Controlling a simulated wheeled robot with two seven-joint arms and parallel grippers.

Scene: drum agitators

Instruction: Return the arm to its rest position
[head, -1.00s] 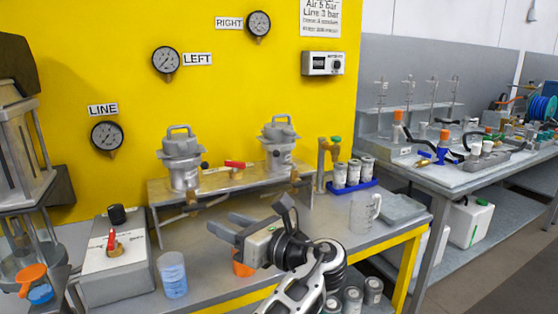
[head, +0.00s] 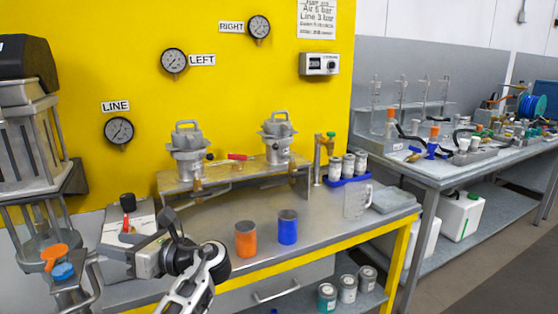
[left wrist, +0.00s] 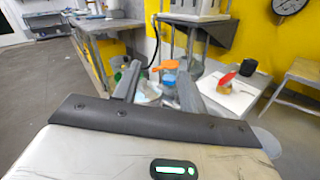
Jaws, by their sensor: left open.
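My left gripper (head: 106,246) is at the lower left of the head view, above the left end of the steel bench (head: 330,218). Its jaws are open and nothing is between them. In the left wrist view its two dark fingers (left wrist: 158,86) stand apart, pointing toward the stand with the orange and blue parts. My left arm (head: 190,290) reaches in from the bottom of the head view. My right gripper is in neither view now.
An orange cup (head: 245,240) and a blue cup (head: 287,228) stand on the bench right of my arm. Two metal pots (head: 189,152) (head: 277,139) stand on the raised shelf.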

